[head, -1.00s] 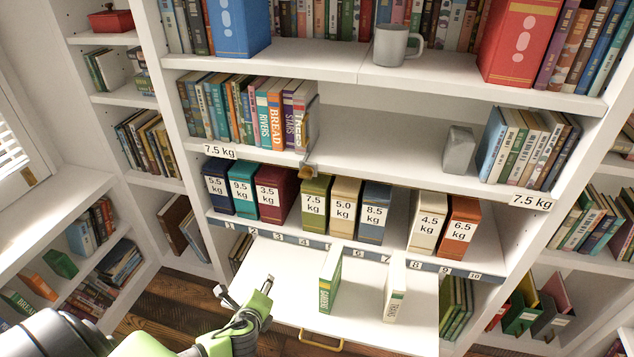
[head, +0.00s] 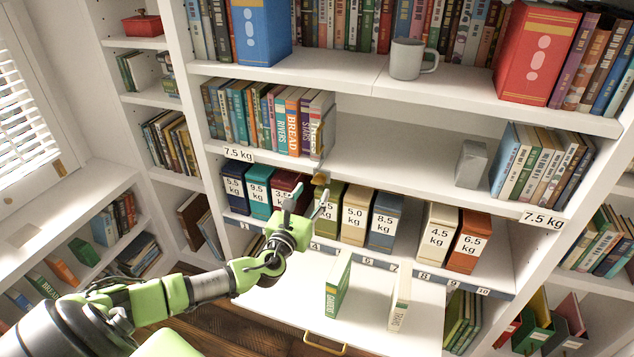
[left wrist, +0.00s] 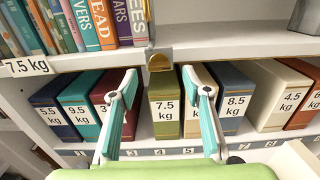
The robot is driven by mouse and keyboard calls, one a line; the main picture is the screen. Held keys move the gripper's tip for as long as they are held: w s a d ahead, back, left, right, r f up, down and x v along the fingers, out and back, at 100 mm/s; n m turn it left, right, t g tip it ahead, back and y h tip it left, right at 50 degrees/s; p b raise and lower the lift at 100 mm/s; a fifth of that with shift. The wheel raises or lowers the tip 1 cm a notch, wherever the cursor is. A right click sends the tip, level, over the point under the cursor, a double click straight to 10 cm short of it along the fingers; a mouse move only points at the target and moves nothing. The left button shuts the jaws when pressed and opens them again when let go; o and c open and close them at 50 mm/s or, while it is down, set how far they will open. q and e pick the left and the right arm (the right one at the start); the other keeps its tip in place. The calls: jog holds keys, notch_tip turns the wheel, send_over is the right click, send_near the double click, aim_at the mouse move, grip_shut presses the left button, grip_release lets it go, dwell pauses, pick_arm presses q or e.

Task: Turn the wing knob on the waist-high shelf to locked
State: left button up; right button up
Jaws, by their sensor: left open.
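The wing knob (head: 320,178) is a small brass-coloured piece on the front edge of the waist-high shelf (head: 400,172), below a grey bookend at the right end of a row of books. In the left wrist view the knob (left wrist: 159,58) sits at the upper middle, just beyond and between my fingertips. I cannot tell which way its wing points. My left gripper (head: 305,203) is open and empty, just below and in front of the knob, apart from it. Its two teal-lined fingers (left wrist: 160,82) show in the left wrist view. My right gripper is not in view.
Weight-labelled boxes (head: 385,215) stand on the shelf below, close behind my fingers. A pull-out board (head: 290,300) with two upright books juts out underneath. A grey block (head: 470,165) stands on the knob's shelf, which is bare in the middle.

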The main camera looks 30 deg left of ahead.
aim_at(317, 183)
pick_arm(q)
jog(key=shift+x, duration=2.6)
jog(key=c, duration=1.1)
